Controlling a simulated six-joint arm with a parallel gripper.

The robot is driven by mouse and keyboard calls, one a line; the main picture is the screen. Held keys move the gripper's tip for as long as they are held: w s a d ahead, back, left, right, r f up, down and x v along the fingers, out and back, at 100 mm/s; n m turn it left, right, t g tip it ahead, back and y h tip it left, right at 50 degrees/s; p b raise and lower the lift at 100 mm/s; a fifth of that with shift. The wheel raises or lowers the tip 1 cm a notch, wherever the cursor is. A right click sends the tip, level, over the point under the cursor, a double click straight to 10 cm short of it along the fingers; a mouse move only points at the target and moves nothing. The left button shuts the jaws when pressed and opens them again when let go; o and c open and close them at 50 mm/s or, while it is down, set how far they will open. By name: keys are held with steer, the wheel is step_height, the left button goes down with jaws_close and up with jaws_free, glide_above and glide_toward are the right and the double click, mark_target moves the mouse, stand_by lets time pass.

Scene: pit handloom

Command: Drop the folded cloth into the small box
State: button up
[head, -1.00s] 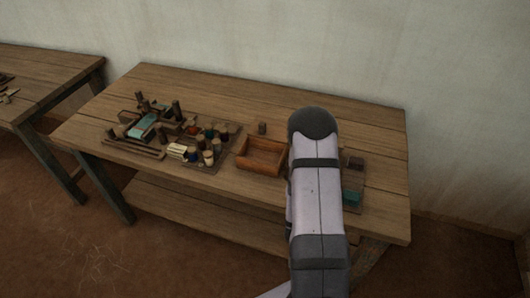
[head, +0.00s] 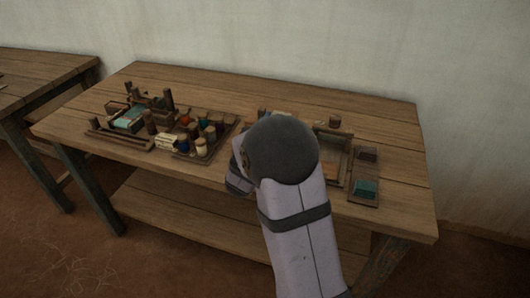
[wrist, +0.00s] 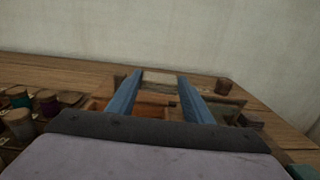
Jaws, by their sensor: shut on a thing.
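My gripper (wrist: 160,90) shows in the wrist view as two blue fingers reaching forward. They are shut on a pale, flat piece between their tips, which looks like the folded cloth (wrist: 160,77). An orange-brown wooden box (wrist: 95,104), likely the small box, lies below and nearer than the tips, partly covered by the left finger. The cloth appears above the box's far side; I cannot tell the exact height.
A tray of spools (head: 218,151) and a small loom (head: 127,120) stand on the left of the table (head: 395,120). A shallow frame-like tray (head: 347,160), a dark cup (head: 334,121) and a tray with a teal piece (head: 365,187) are on the right.

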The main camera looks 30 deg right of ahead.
steer(key=shift+t, duration=0.3)
steer(key=shift+w+a+r+b, duration=0.1)
steer(key=shift+w+a+b, duration=0.25)
steer(key=shift+a, duration=0.25)
steer(key=shift+w+a+b, duration=0.25)
steer(key=shift+a+b, duration=0.15)
steer(key=shift+a, duration=0.2)
steer(key=shift+w+a+r+b, duration=0.1)
steer(key=shift+w+a+b, duration=0.25)
steer(key=shift+a, duration=0.25)
steer(key=shift+f, duration=0.15)
steer(key=shift+s+f+b, duration=0.1)
steer(key=shift+f+b, duration=1.9)
steer(key=shift+f, duration=0.95)
steer(key=o, duration=1.2)
steer(key=shift+b+v, duration=0.3)
steer(key=shift+v, duration=3.35)
steer(key=shift+d+r, duration=0.1)
